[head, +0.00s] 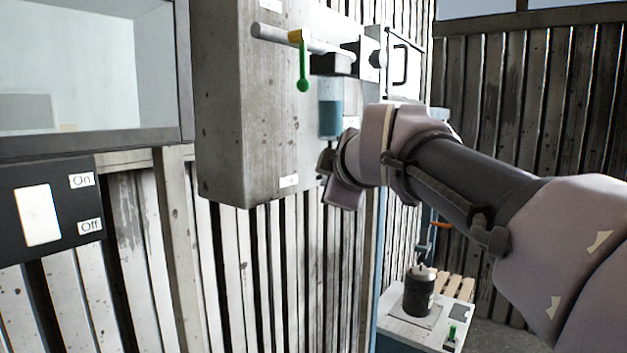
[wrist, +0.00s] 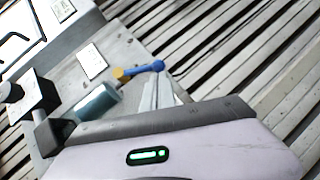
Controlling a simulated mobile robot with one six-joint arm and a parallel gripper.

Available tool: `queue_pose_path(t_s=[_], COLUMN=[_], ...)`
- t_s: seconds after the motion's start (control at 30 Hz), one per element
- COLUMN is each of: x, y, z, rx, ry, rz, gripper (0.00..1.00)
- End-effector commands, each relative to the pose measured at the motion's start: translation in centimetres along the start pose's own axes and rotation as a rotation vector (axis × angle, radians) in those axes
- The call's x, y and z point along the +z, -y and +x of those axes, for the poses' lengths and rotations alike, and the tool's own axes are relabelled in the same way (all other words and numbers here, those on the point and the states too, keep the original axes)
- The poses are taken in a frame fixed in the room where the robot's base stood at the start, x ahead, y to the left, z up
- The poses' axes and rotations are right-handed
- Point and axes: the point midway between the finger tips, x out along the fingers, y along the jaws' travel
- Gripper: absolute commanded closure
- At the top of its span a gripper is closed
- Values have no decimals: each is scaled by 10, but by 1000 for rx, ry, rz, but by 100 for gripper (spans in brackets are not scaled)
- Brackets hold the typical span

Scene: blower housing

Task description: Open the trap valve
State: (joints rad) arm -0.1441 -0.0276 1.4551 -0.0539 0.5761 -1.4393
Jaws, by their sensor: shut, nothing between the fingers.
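A clear cup with blue liquid (head: 330,118), which looks like a trap, hangs under a dark block on the metal housing box. In the wrist view the cup (wrist: 97,102) has a yellow fitting with a blue lever (wrist: 150,67) at its end. The blue lever is not visible in the head view, where my wrist is close to that spot. A green lever (head: 303,72) hangs straight down from a yellow fitting on the pipe above. My gripper (head: 325,165) is shut and empty, just below the cup; its fingertips are hard to make out.
The box (head: 240,110) is fixed to a ribbed metal wall. An On/Off switch panel (head: 40,212) is at the left. A low bench (head: 395,330) with a dark canister (head: 418,292) stands below right.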

Motion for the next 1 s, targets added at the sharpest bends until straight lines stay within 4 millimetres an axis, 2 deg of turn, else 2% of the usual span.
queue_pose_path(t_s=[0.03,0.53,1.0], x=[6,20,23], y=[12,16,16], z=[6,20,23], rx=[30,301,301], ry=[0,1,1], rz=[-31,-303,-301], gripper=[100,100,100])
